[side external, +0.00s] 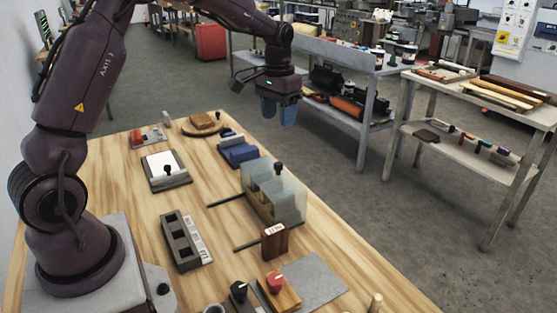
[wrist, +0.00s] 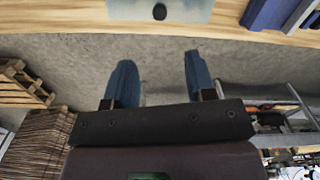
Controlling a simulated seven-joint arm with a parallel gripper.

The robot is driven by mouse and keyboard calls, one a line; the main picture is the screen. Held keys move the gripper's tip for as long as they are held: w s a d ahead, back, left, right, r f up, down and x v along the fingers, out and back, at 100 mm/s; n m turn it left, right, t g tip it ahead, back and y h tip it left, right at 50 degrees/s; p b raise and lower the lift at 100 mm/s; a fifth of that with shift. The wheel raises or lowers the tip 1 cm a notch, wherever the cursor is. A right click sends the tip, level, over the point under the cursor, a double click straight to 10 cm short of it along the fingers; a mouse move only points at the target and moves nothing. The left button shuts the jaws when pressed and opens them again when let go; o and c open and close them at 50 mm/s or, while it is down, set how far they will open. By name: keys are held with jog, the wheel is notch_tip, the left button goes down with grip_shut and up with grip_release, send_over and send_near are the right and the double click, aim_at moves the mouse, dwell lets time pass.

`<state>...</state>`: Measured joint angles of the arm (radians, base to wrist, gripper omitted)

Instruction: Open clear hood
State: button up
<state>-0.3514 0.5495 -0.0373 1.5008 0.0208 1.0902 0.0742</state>
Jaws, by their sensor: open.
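In the wrist view, part of a pale panel (wrist: 120,9) with a black knob (wrist: 159,12) shows at the top edge, likely the hood. My gripper (side external: 278,112) hangs above and beyond the hood, well apart from it, over the floor past the table edge. Its two blue fingers point down, spread and empty; they also show in the wrist view (wrist: 157,70).
Two dark rods (side external: 226,201) stick out left of the hood. A brown labelled block (side external: 273,243) stands close in front of it. A blue box (side external: 238,153), a grey slotted tray (side external: 178,240) and a red-knobbed block (side external: 281,293) are nearby. A workbench (side external: 345,60) stands behind.

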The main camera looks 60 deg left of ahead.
aim_at(278, 164)
notch_tip(278, 164, down, 12)
jog(key=shift+f, duration=0.25)
dwell(0.3)
grip_shut()
